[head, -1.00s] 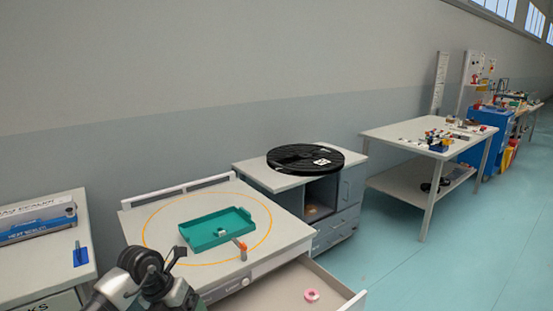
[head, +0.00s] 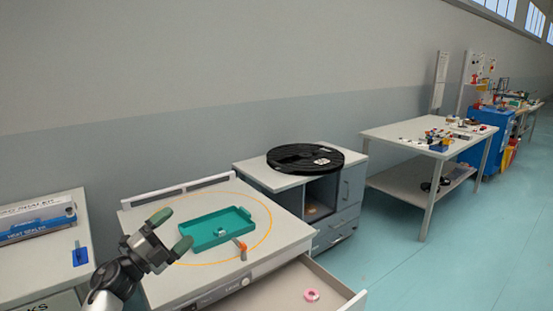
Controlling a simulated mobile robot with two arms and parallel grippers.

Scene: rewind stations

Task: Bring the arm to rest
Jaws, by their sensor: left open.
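My left gripper (head: 171,231) is in the lower left of the head view, over the front left part of the white table (head: 281,238). Its two fingers are spread and nothing is between them. A teal tray (head: 205,240) lies on the table inside an orange ring, just right of the gripper. An orange-topped piece (head: 240,246) is at the tray's front right edge. My right gripper is not in view.
An open drawer (head: 278,294) below the table holds a pink ring (head: 312,295). A black reel (head: 300,157) lies on the cabinet behind. A left bench (head: 40,262) carries a blue-and-white box (head: 35,222). A cluttered workbench (head: 395,134) stands at right; the floor before it is clear.

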